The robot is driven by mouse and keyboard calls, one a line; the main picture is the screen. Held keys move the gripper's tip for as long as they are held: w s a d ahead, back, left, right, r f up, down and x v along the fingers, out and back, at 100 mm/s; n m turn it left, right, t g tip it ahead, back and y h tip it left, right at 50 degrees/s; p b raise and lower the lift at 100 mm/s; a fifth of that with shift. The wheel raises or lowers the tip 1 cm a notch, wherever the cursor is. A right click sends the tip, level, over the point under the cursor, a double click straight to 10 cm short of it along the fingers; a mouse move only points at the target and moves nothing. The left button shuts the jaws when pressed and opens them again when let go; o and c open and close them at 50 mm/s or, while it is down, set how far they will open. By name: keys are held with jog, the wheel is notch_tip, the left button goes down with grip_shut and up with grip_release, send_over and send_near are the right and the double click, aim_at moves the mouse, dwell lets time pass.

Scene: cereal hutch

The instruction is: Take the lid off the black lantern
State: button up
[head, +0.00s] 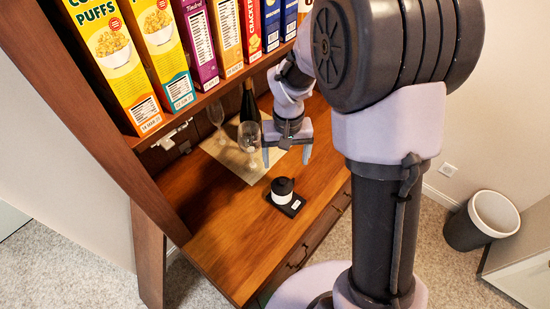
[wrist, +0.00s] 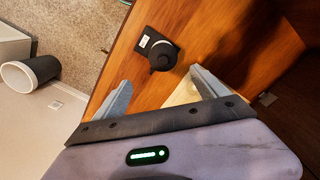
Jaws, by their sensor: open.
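The lantern (head: 283,196) stands upright on the wooden counter, with a white body and a black top that I take for its lid (head: 282,185). It is on a dark square base or pad with a small white label. In the wrist view the black lid (wrist: 162,55) with its small knob is seen from above, beyond the fingertips. My gripper (head: 287,158) is open and empty, above the counter and farther back than the lantern, not touching it. Both fingers also show in the wrist view (wrist: 162,80).
A dark bottle (head: 249,108) and clear glasses (head: 247,136) stand on a pale mat (head: 231,157) behind the lantern, close to my gripper. A shelf of cereal boxes (head: 158,32) overhangs the back. The counter's front left (head: 225,245) is clear. A bin (head: 482,221) stands on the floor.

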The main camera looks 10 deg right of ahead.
aim_at(284, 182)
jog(key=f+b, duration=0.1)
jog(key=f, duration=0.2)
jog(key=f+b, duration=0.2)
jog(key=f, duration=0.2)
jog(key=f+b, duration=0.1)
jog(key=f, duration=0.3)
jog(key=shift+s+a, duration=0.25)
jog(key=shift+s, duration=0.1)
jog(key=f+b, duration=0.1)
jog(key=f, duration=0.1)
jog(key=f+b, duration=0.2)
jog(key=f, duration=0.1)
jog(key=shift+a+f, duration=0.25)
jog(key=shift+f, duration=0.1)
jog(key=shift+r, duration=0.2)
jog(key=shift+c, duration=0.3)
jog(key=c, duration=1.3)
